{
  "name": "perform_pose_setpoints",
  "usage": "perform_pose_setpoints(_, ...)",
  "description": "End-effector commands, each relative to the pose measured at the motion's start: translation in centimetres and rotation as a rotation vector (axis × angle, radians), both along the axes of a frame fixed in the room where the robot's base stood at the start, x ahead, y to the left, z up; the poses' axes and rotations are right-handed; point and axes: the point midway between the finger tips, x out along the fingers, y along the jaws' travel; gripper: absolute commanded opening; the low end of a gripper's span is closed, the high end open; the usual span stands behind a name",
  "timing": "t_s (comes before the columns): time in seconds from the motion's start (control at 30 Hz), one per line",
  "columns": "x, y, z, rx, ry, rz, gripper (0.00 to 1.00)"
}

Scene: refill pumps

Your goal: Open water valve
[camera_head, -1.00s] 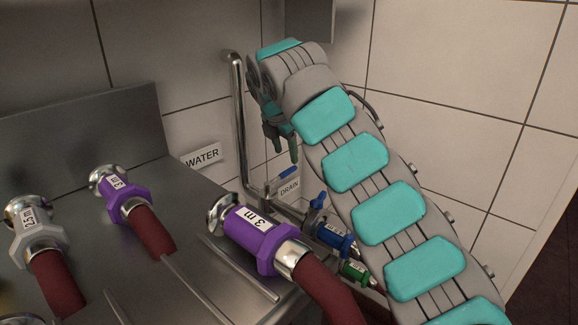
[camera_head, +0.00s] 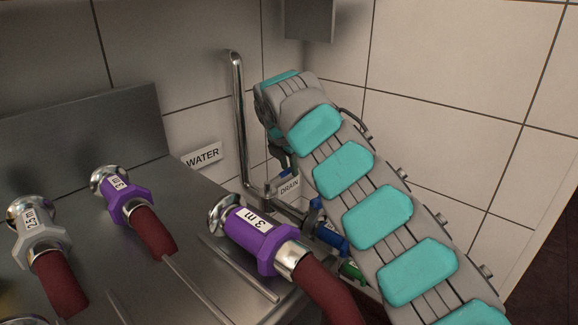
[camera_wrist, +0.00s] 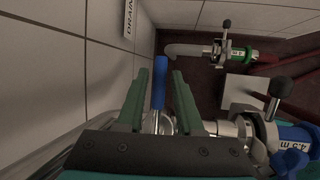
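The water valve has a blue lever handle (camera_wrist: 158,84) on a metal body, beside the upright steel pipe (camera_head: 239,120) at the wall. My gripper (camera_wrist: 168,68) is open, with one green finger on each side of the blue lever in the wrist view. The lever looks closer to the left finger; I cannot tell whether they touch. In the head view my gripper (camera_head: 288,160) points down over the valve, and my arm partly hides it. The lever shows there only as a small blue piece (camera_head: 284,175).
Hose couplings, including a purple one (camera_head: 252,238), lie on the steel counter (camera_head: 100,255). Blue (camera_wrist: 296,140) and green (camera_wrist: 238,54) couplings with black-knobbed levers are to the right in the wrist view.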

Motion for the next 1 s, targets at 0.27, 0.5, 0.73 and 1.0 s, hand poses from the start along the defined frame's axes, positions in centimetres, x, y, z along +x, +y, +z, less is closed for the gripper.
perform_pose_setpoints(0.27,0.00,0.01,0.02,0.000,0.000,0.000,0.03)
perform_pose_setpoints(0.5,0.00,0.02,0.03,0.001,-0.001,0.000,0.00)
perform_pose_setpoints(0.73,0.01,0.01,0.03,0.001,-0.001,0.000,0.00)
perform_pose_setpoints(1.0,0.00,0.01,0.04,0.001,-0.001,0.000,0.00)
